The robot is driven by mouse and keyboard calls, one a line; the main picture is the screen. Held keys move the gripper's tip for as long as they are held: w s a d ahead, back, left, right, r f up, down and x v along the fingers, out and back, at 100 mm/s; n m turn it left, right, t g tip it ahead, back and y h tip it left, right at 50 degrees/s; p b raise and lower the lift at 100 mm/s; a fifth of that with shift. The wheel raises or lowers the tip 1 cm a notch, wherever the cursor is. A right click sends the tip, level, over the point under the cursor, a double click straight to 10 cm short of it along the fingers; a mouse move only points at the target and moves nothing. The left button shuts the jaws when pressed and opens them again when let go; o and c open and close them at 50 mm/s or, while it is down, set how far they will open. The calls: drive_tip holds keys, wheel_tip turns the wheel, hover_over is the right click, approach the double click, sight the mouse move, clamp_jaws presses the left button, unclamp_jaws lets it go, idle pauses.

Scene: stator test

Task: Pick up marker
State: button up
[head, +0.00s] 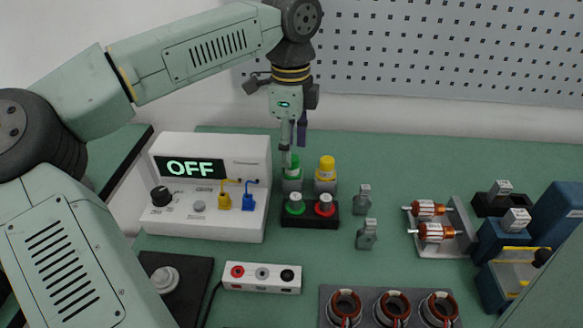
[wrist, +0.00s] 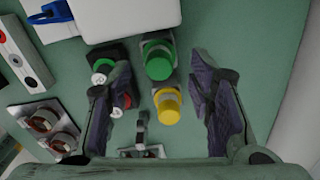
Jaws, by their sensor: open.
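Two capped cylinders that look like markers stand upright side by side: a green-capped one (head: 292,172), (wrist: 158,62) and a yellow-capped one (head: 326,170), (wrist: 167,104). Which one the task means, I cannot tell. My gripper (head: 288,152), (wrist: 160,65) is open and points down above the green-capped one. In the head view, a finger partly hides the green cap. In the wrist view, both cylinders show between the spread fingers, with the green one nearer the fingertip line. Nothing is held.
A black block (head: 310,220) with green and red ringed knobs stands just in front of the cylinders. A white box (head: 209,210) reading OFF is at left. Small grey clips (head: 366,235) stand at right, with a rotor rack (head: 445,245) beyond. A pegboard wall (head: 450,50) rises behind.

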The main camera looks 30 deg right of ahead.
sight(292, 173)
wheel_tip(292, 173, down, 4)
drive_tip(key=shift+s+f+p, duration=0.1)
drive_tip(key=shift+s+p, duration=0.05)
drive_tip(key=shift+p, duration=0.4)
drive_tip(key=shift+c, duration=0.4)
clamp_jaws()
